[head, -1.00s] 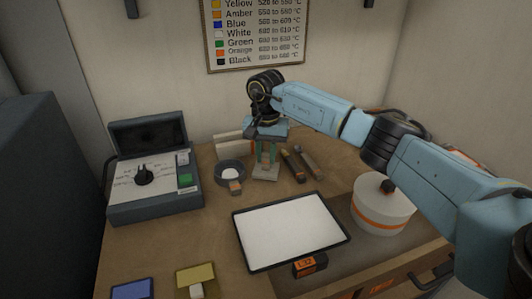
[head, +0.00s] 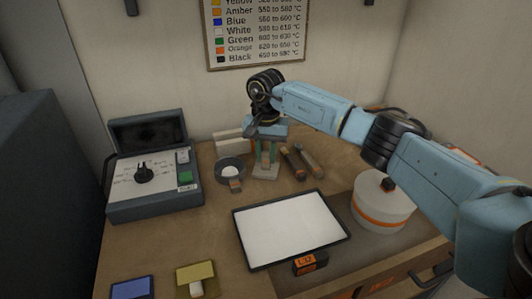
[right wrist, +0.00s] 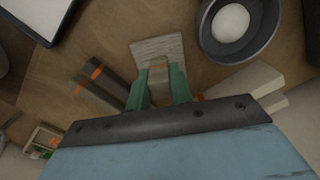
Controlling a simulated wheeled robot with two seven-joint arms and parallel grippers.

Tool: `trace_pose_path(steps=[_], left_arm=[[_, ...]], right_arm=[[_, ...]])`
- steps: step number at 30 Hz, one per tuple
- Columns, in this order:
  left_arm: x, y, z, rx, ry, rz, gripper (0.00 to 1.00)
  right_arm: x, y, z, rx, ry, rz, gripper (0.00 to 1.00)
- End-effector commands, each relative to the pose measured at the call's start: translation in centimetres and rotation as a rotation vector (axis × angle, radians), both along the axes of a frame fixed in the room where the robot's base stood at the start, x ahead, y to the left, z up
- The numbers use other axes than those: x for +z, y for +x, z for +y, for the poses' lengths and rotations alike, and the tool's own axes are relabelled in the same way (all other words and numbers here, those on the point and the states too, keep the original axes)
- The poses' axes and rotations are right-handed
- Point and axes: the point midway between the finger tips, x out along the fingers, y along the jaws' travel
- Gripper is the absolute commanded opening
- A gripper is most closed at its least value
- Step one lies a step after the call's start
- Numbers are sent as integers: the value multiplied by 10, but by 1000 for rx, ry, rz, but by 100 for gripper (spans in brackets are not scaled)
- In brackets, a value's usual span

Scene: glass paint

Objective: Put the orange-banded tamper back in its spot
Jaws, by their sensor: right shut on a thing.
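My right gripper (head: 266,158) points down at the back of the table, left of two dark sticks. Its green fingers (right wrist: 158,88) are shut on a brown upright handle (right wrist: 158,72), which I take for the tamper; no orange band shows clearly on it. A pale flat block (right wrist: 156,48) lies below the handle and also shows under the fingers in the head view (head: 265,173). I cannot tell whether it is the tamper's foot or a separate stand. The two dark sticks (right wrist: 98,72) show orange marks in the right wrist view. My left gripper is not in view.
A grey bowl (head: 229,166) with white contents stands just left of the gripper. Pale blocks (head: 228,143) stand behind it. A white panel (head: 290,232) lies in front, a round white pot (head: 383,206) at right, a control box (head: 150,185) at left.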

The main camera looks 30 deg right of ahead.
Motion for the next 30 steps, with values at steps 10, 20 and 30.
trace_pose_path(steps=[10,20,30], left_arm=[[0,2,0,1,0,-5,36],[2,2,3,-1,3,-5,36],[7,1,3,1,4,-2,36]], right_arm=[[0,0,0,-1,0,0,47],[14,1,0,0,0,-1,47],[91,1,0,-1,1,-5,47]])
